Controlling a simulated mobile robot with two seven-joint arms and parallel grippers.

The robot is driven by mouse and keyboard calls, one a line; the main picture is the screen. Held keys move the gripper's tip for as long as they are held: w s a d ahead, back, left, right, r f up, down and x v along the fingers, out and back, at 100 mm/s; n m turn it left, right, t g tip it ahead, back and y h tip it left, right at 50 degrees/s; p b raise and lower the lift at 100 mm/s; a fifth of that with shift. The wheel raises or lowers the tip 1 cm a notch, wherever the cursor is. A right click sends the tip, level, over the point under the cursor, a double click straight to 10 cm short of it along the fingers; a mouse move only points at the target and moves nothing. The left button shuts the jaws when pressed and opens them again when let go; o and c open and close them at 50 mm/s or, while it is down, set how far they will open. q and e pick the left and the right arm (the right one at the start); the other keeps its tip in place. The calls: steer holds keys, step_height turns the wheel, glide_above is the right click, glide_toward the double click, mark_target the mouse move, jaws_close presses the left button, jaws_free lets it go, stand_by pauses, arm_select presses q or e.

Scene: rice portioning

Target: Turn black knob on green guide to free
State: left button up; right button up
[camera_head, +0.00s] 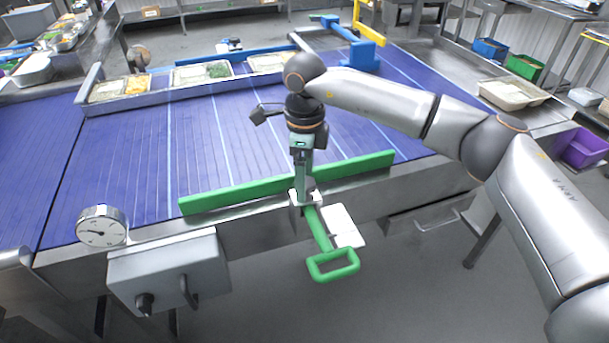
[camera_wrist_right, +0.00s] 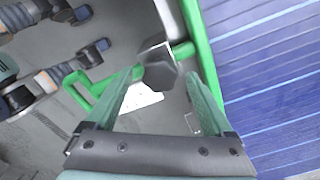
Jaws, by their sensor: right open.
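The green guide (camera_head: 235,194) lies along the near edge of the blue conveyor, with a green loop handle (camera_head: 345,276) sticking out toward me. In the right wrist view the black knob (camera_wrist_right: 158,66) sits on the handle's bar beside the guide (camera_wrist_right: 204,60). My right gripper (camera_head: 302,189) points down over the guide's clamp. In the right wrist view its fingers (camera_wrist_right: 166,77) are open, one on each side of the knob; I cannot tell whether they touch it. In the head view the gripper mostly hides the knob. My left gripper is not in view.
The blue conveyor (camera_head: 130,150) spans the middle. A gauge (camera_head: 101,227) and a grey control box (camera_head: 170,272) are at the near left. A blue guide (camera_head: 357,54) and a yellow handle (camera_head: 369,18) are at the far side. Food trays (camera_head: 201,75) line the back.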

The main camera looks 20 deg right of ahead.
step_height(320, 180, up, 12)
stand_by(0.4)
